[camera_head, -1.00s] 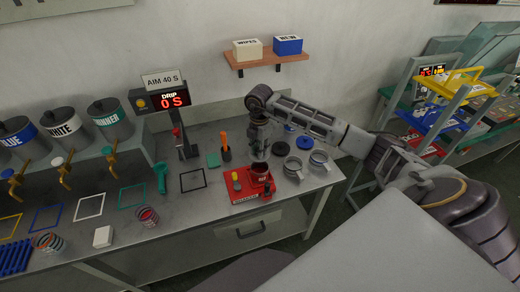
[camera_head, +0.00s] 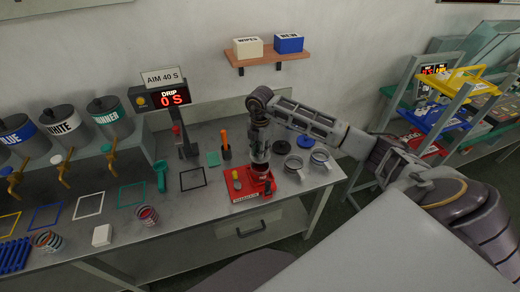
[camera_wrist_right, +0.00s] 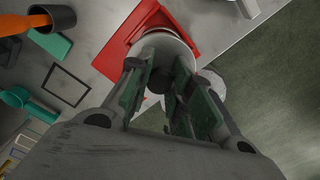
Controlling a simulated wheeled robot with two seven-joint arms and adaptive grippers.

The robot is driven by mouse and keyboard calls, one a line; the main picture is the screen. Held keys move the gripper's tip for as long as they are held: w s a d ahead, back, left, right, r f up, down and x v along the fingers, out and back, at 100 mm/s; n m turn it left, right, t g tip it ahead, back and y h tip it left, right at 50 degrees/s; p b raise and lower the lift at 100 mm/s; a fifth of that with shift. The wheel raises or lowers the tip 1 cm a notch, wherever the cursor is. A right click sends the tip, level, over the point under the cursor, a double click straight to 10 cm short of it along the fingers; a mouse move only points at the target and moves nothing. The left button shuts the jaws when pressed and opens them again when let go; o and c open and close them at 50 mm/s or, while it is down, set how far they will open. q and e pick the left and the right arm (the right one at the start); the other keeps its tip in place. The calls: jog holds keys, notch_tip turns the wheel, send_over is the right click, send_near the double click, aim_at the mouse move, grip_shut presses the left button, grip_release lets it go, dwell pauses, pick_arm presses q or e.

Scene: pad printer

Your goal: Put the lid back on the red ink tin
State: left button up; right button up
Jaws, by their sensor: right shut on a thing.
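The red ink tin (camera_head: 262,177) stands on a red tray (camera_head: 243,198) near the front right of the bench. My right gripper (camera_head: 260,162) points straight down over the tin, its fingertips at about the height of the tin's top. In the right wrist view, my right gripper (camera_wrist_right: 165,82) is shut on a dark round knob (camera_wrist_right: 158,82), which appears to belong to the lid. A pale round rim (camera_wrist_right: 170,42) shows just past the fingers, over the red tray. The fingers hide most of the lid, and I cannot tell whether it touches the tin. My left gripper is not in view.
A dark holder with an orange handle (camera_head: 225,145) stands to the left. The bench front edge is close.

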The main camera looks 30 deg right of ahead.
jog(key=shift+f+b, duration=1.4)
jog(key=shift+f, duration=1)
jog(key=shift+f, duration=0.15)
dwell(1.2)
jog(key=o, duration=0.9)
jog(key=shift+o, duration=0.2)
jog(key=o, duration=0.5)
jog(key=shift+c, duration=0.2)
jog(key=shift+r, duration=0.2)
jog(key=shift+r+p, duration=2.2)
jog(key=shift+r, duration=1.1)
